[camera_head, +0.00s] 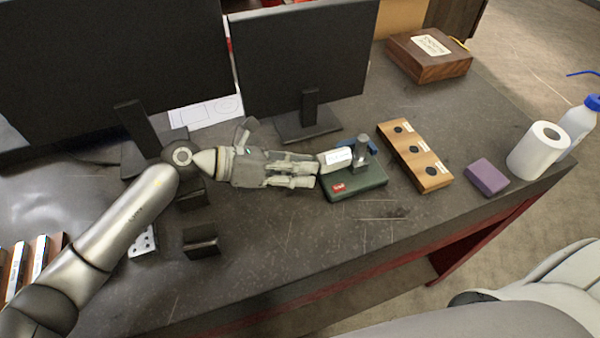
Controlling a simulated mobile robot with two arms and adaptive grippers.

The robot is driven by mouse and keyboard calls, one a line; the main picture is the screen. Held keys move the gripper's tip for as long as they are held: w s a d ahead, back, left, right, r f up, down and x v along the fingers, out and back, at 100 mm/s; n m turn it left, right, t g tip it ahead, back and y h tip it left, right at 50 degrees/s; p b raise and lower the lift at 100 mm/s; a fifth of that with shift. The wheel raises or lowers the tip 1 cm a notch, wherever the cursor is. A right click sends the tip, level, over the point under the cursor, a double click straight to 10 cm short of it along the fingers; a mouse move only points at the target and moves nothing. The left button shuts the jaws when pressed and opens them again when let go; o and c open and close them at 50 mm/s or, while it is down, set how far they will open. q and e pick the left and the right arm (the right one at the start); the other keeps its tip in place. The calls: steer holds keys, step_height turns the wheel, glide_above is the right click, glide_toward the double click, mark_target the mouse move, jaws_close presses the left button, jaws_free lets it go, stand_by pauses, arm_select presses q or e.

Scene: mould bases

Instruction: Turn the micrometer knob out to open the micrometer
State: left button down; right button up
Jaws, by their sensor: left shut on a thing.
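The micrometer (338,156) lies across a green base (366,184) in the middle of the desk. Its white sleeve shows, and a grey clamp post (362,155) stands at its right end. A blue part (370,147) shows behind the post. My left gripper (316,170) reaches in from the left and is shut on the left end of the micrometer, where the knob is. The fingers hide most of the knob. How far the micrometer is open is too small to tell. My right gripper is not in view.
A wooden block with dark round inserts (416,157), a purple block (486,177) and a paper roll (537,151) stand to the right. Two monitors (300,62) stand behind. Dark metal blocks (201,241) lie near my left arm. The desk front is clear.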

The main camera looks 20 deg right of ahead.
arm_select(q)
steer(key=shift+f+n+g+b, duration=0.1)
steer(key=shift+n+g+b, duration=0.45)
steer(key=shift+n, duration=0.25)
steer(key=c, duration=1.2)
jaws_free()
steer(key=shift+c, duration=0.2)
steer(key=shift+a, duration=0.15)
steer(key=v, duration=1.2)
steer(key=shift+f, duration=0.15)
